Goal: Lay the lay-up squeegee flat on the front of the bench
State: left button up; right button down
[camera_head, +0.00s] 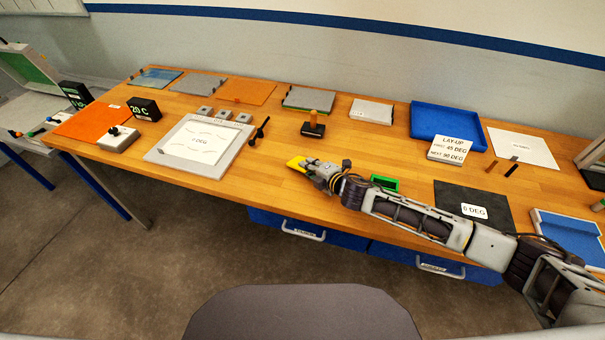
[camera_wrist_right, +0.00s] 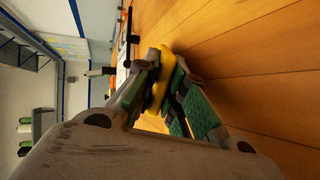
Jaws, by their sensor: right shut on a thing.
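The lay-up squeegee, a yellow piece (camera_head: 296,163), is at the fingertips of my right gripper (camera_head: 313,169), over the front part of the wooden bench (camera_head: 225,173). In the right wrist view the yellow squeegee (camera_wrist_right: 155,62) sits between the green-padded fingers of the right gripper (camera_wrist_right: 163,88), which are closed on it. The fingers hide part of it. The bench boards lie close beside it there; I cannot tell whether it touches them. My left gripper is not in view.
A white board with a sheet (camera_head: 190,145) lies left of the gripper, with a dark-handled tool (camera_head: 260,130) at its edge. A green tray (camera_head: 385,182) and dark mat (camera_head: 460,200) lie right. Bare bench shows left of the squeegee.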

jog(key=shift+f, duration=0.35)
jog(key=c, duration=1.7)
grip_release()
jog(key=shift+o, duration=0.2)
jog(key=shift+p+v, duration=0.75)
jog(key=shift+v, duration=0.75)
jog(key=shift+p+v, duration=1.05)
jog(key=shift+v, duration=1.5)
jog(key=shift+r, duration=0.1)
